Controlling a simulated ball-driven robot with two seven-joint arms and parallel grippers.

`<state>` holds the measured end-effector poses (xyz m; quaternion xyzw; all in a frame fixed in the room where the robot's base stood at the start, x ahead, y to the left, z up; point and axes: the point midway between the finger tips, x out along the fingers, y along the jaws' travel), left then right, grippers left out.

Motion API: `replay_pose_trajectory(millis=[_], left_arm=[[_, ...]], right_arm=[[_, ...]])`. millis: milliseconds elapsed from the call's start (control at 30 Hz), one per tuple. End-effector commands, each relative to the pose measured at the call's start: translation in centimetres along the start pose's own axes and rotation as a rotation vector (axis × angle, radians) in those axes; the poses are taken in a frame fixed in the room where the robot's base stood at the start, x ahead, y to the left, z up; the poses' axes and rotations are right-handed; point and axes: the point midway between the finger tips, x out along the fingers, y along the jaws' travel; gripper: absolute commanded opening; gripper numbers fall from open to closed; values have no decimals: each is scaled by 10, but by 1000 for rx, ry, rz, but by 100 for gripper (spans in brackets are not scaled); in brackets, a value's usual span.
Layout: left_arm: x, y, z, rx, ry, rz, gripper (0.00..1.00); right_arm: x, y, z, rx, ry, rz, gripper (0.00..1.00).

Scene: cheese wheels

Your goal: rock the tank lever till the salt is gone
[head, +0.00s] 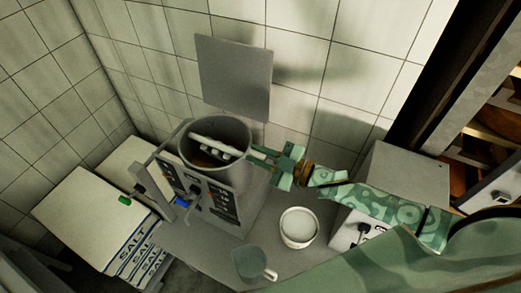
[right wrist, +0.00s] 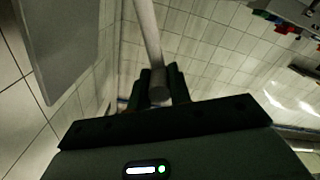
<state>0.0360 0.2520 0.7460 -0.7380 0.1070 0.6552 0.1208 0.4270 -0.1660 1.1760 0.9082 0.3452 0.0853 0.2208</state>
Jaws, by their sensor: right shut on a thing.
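The tank (head: 244,172) is an open grey cylinder on the bench. A pale bar with several bumps or holes lies across its mouth, over something brownish; I cannot make out any salt inside. My right gripper (head: 262,158) is at the tank's right side, by its rim. In the right wrist view my right gripper (right wrist: 160,90) is shut on the end of a grey rod, the lever (right wrist: 148,35), which runs up and away from the jaws. In the head view the lever is hard to tell from the gripper. My left gripper is not in view.
A control panel (head: 199,196) with switches fronts the tank. A white tub (head: 299,227) with pale contents and a greenish mug (head: 250,261) stand on the bench. Stacked salt bags (head: 88,215) lie at left. A grey box (head: 402,172) stands at right, tiled walls behind.

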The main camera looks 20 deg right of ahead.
Motion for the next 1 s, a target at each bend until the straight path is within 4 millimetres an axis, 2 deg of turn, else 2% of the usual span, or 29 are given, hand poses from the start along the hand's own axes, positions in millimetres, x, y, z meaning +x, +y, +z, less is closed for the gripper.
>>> replay_pose_trajectory(millis=[367, 400, 467, 867, 1000], left_arm=[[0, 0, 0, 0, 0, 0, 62], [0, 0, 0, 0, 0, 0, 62], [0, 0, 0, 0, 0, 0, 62], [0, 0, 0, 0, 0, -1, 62], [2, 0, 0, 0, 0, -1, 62]], right_arm=[[-1, -5, 2, 5, -4, -5, 0], [-1, -5, 2, 5, -4, -6, 28], [-1, -5, 2, 5, -4, -5, 41], [0, -2, 1, 2, -2, -3, 41], [-10, -3, 2, 2, -4, -3, 41]])
